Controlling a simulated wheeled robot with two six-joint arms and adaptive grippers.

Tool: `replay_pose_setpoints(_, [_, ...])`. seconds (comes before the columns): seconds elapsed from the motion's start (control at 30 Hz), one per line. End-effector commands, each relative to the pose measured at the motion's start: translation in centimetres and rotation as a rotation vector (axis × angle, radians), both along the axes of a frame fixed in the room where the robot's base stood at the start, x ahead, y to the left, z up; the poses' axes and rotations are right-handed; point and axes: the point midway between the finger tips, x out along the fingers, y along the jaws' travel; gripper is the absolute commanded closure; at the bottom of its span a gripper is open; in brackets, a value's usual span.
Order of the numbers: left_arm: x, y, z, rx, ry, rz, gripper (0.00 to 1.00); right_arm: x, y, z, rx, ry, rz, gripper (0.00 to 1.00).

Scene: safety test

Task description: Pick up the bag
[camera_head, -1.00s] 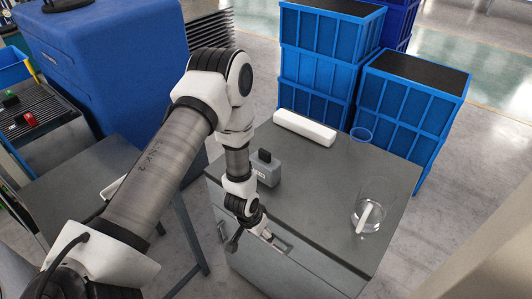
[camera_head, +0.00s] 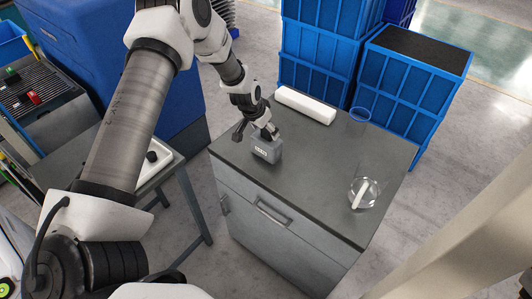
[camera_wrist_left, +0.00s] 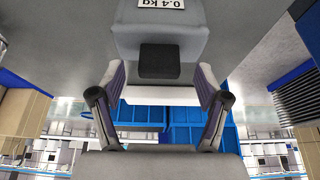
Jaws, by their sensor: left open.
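No soft bag shows; the only bag-like thing is a small grey block (camera_head: 266,151) with a white label and a dark top knob. It stands on the grey cabinet top (camera_head: 310,165), near its left edge. In the wrist view the block (camera_wrist_left: 162,22) reads "0.4 kg" and its black knob (camera_wrist_left: 160,61) points toward my left gripper (camera_wrist_left: 161,82). The gripper is open, its two fingers on either side of the knob. In the head view the left gripper (camera_head: 264,131) is right above the block and hides its knob. My right gripper is not in view.
A white bar (camera_head: 305,105) lies at the cabinet's back edge. A blue-rimmed glass (camera_head: 360,114) and a clear beaker (camera_head: 365,193) with a white stick stand to the right. Blue crates (camera_head: 405,85) are stacked behind. The middle of the cabinet top is clear.

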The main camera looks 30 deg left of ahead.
Motion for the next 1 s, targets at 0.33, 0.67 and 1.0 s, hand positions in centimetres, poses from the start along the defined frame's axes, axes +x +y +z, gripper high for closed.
replay_pose_setpoints(0.33, [0.7, -0.1, -1.8, 0.000, 0.001, -0.001, 0.25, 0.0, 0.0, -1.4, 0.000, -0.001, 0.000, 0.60])
replay_pose_setpoints(0.67, [0.8, -0.1, -1.8, 0.000, -0.001, 0.000, 1.00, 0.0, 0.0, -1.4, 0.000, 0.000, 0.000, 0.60])
replay_pose_setpoints(1.0, [0.8, -0.1, -0.9, 0.000, -0.001, -0.001, 1.00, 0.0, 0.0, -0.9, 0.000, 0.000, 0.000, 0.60])
